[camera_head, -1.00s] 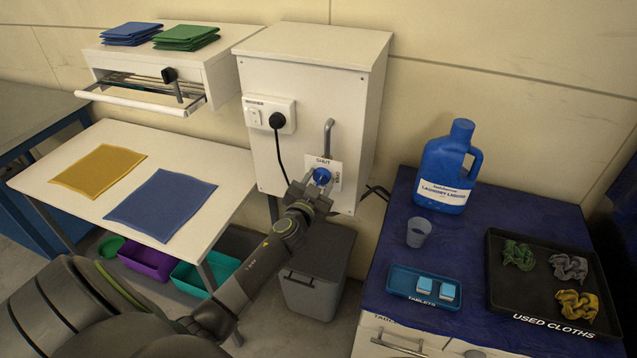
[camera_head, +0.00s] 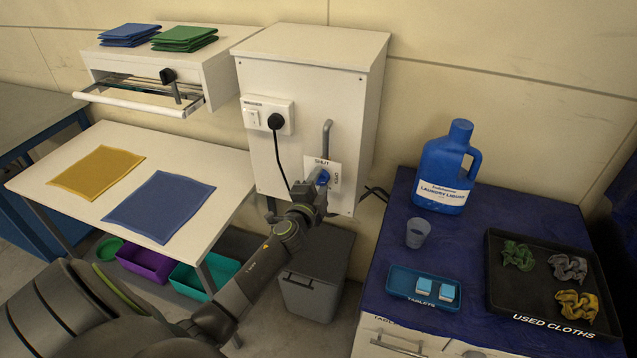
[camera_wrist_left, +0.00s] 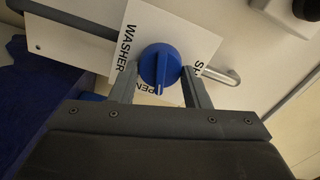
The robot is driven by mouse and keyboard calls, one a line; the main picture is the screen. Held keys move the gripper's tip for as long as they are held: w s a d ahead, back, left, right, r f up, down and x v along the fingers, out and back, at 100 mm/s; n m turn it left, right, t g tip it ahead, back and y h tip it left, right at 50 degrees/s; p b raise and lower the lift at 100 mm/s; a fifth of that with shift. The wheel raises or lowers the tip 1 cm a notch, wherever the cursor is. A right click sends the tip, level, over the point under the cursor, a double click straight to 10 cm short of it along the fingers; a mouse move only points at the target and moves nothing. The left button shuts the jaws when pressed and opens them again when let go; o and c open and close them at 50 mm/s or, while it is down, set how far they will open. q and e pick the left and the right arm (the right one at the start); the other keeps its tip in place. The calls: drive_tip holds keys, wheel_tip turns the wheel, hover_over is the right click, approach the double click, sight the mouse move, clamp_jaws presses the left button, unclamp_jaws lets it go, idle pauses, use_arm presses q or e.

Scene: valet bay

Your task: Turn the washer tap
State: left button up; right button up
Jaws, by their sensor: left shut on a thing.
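The washer tap is a round blue knob (camera_head: 323,177) on a white label plate (camera_head: 336,168) low on the front of the white cabinet. The plate reads SHUT at the top and OPEN at the right side. In the left wrist view the blue knob (camera_wrist_left: 160,68) sits between the two fingers of my left gripper (camera_wrist_left: 160,84), and its ridge with a pale mark points toward the OPEN lettering. My left gripper (camera_head: 316,186) is shut on the knob and hides part of it in the head view. My right gripper is not in view.
A grey pipe (camera_head: 327,140) runs above the tap. A black plug (camera_head: 276,121) with a hanging cable is to its left. A grey bin (camera_head: 318,270) stands below the cabinet. A blue-topped counter (camera_head: 390,250) at right holds a laundry liquid jug (camera_head: 446,170).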

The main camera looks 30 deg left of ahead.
use_arm(q)
drive_tip(key=shift+f+m, duration=0.1)
drive_tip(key=shift+m, duration=1.5)
drive_tip(key=o, duration=0.9)
drive_tip(key=shift+o, duration=0.2)
drive_tip(key=shift+s, duration=0.1)
drive_tip(key=b+v, duration=0.1)
drive_tip(key=v, duration=1.6)
drive_tip(key=shift+s, duration=0.15)
drive_tip(key=shift+f, duration=0.1)
